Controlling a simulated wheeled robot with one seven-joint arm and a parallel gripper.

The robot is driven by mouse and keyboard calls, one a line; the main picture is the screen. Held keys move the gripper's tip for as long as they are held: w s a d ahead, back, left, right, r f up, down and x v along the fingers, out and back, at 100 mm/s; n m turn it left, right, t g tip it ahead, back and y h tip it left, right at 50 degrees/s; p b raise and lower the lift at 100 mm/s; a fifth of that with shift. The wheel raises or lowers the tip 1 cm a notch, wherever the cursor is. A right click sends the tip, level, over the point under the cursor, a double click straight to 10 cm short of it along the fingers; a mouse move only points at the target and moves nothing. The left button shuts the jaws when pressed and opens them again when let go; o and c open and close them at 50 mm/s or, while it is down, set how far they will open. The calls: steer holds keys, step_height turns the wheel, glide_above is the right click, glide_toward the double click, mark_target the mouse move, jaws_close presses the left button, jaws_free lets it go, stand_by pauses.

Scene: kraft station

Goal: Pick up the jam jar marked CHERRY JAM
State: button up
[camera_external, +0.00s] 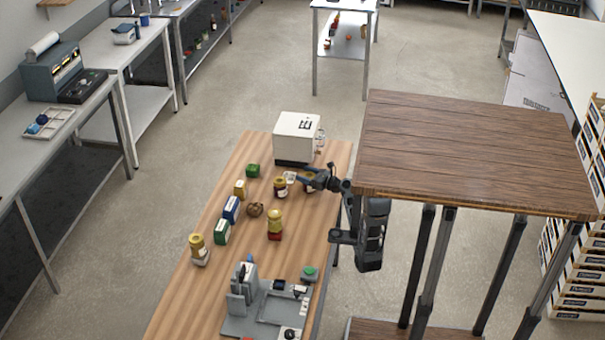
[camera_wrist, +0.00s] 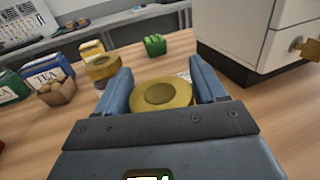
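My gripper (camera_wrist: 162,82) is open, its two blue fingers spread on either side of a jar with a round gold lid (camera_wrist: 160,94). I see this jar mostly from above, so its label is hidden and I cannot read whether it says CHERRY JAM. In the external view my gripper (camera_external: 309,177) reaches over this jar (camera_external: 309,188), which is partly covered by it. A second gold-lidded jar with dark contents (camera_external: 280,188) stands to its left; it also shows in the wrist view (camera_wrist: 102,68), ahead and left of my fingers. Its label is not readable either.
A white machine (camera_external: 297,138) stands close behind and right in the wrist view (camera_wrist: 245,30). A green block (camera_wrist: 155,45), tea box (camera_wrist: 45,75), basket (camera_wrist: 58,92) and yellow jar (camera_external: 275,221) share the wooden table. A dark wooden table (camera_external: 460,150) is at right.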

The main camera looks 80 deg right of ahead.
steer(key=c, duration=0.9)
